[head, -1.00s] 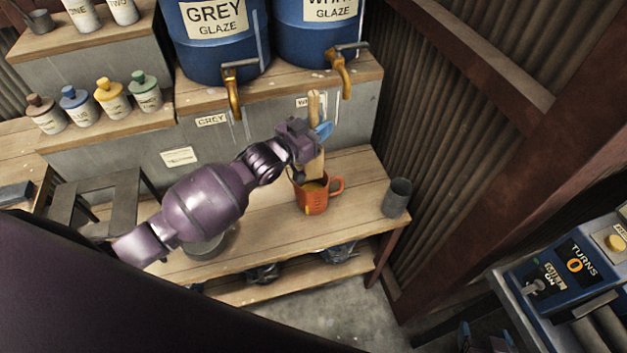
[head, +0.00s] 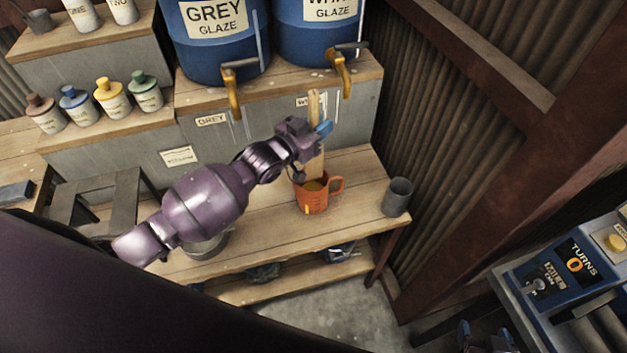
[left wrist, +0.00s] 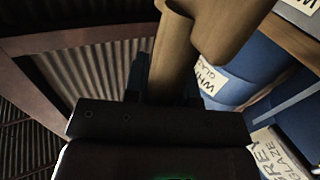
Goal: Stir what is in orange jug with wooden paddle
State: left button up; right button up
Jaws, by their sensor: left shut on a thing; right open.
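The orange jug (head: 312,205) stands upright on the wooden bench in the head view, its handle to the right and a yellowish content showing in its mouth. My left gripper (head: 316,134) is shut on the wooden paddle (head: 314,168) above the jug. The paddle is close to upright, its handle end above the fingers and its wide end down at the jug's mouth; its lower tip is hidden. The paddle also shows large in the left wrist view (left wrist: 178,55). My right gripper (head: 485,335) is open and empty at the bottom edge of the head view.
A grey cup (head: 397,197) stands right of the jug. A metal bowl (head: 208,246) is partly behind my left arm. Blue glaze barrels (head: 214,50) with taps stand behind. A control panel (head: 562,272) is at right. Bench between jug and cup is clear.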

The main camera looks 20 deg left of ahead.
pick_arm(q)
jog(key=shift+r, duration=0.1)
notch_tip(320, 180, up, 4)
jog(key=shift+f, duration=0.1)
dwell(0.7)
dwell(0.6)
